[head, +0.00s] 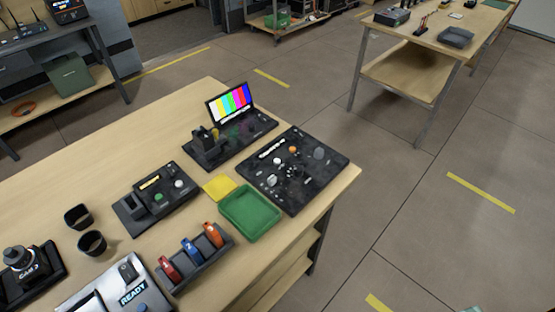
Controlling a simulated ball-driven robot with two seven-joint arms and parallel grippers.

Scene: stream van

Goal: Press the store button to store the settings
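A black control panel (292,170) lies near the table's right end, with a pale label strip, an orange button (292,149), a white button (270,180) and grey knobs. A smaller black panel (155,197) to its left has a yellow label, a green button (158,197) and a white button (179,183). The lettering on both panels is too small to read, so I cannot tell which button is the store button. Neither of my grippers is in view.
Nearby on the wooden table (60,185) are a colour-bar monitor (230,102), green tray (250,213), yellow pad (219,187), rack of numbered handles (194,255), two dark cups (92,243) and a READY device (118,289). Open floor (430,220) lies right.

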